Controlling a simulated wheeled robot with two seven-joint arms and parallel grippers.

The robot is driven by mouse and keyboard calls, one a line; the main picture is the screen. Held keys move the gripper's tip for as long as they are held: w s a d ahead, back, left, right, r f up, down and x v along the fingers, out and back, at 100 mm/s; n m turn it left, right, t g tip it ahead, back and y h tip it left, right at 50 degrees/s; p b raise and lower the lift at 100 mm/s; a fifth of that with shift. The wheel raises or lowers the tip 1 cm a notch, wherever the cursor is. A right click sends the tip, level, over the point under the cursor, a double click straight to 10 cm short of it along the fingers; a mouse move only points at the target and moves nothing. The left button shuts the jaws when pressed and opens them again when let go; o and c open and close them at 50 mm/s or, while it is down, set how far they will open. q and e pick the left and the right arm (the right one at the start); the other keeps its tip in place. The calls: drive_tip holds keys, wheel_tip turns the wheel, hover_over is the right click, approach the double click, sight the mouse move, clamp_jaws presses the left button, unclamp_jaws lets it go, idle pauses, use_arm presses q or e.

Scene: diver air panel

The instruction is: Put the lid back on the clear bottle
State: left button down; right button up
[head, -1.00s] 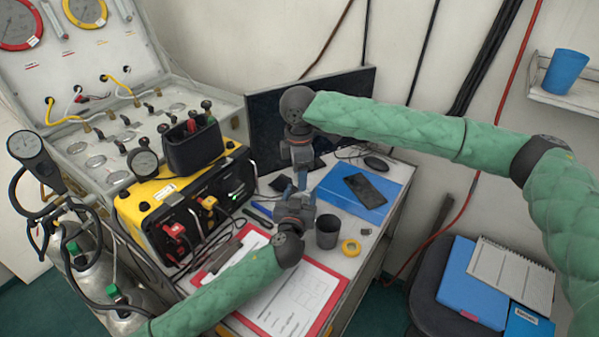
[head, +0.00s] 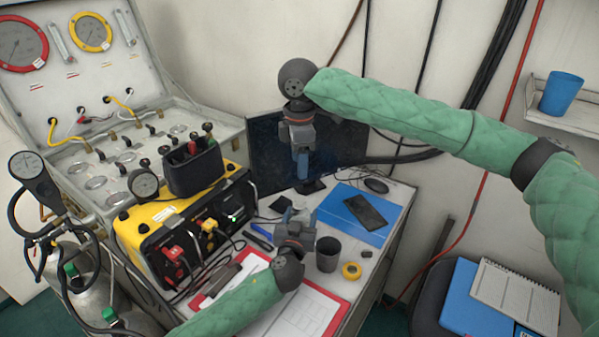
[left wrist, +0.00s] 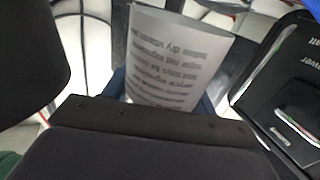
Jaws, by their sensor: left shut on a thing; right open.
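My left gripper (head: 297,212) is low over the desk, left of the dark cup. It is shut on a pale, see-through item with printed text (left wrist: 180,55), which fills the space between the fingers in the left wrist view. It looks like the clear bottle, but its top is hard to make out. My right gripper (head: 303,172) points down above and slightly behind the left one, open and apart from it. A small dark piece (head: 366,253) lies on the desk right of the cup; I cannot tell whether it is the lid.
The dark cup (head: 328,253) and a yellow tape roll (head: 351,271) stand close right of my left gripper. A phone (head: 366,212) lies on a blue folder (head: 345,232). A yellow-black unit (head: 190,225) is at left, a red clipboard (head: 325,297) in front, a monitor (head: 265,150) behind.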

drive_tip(key=shift+r, duration=0.4)
use_arm(q)
drive_tip(key=shift+c, duration=2)
unclamp_jaws()
drive_tip(key=shift+s+f+b, duration=0.2)
drive_tip(key=shift+s+b, duration=0.15)
drive_tip(key=shift+s, duration=0.2)
drive_tip(key=s+a+b, duration=0.1)
drive_tip(key=s+b, duration=0.1)
drive_tip(key=s, duration=0.4)
drive_tip(key=shift+s+a+r+b, duration=0.2)
drive_tip(key=shift+s+a+b, duration=0.05)
drive_tip(key=shift+b, duration=0.05)
use_arm(e)
drive_tip(key=shift+f, duration=1.65)
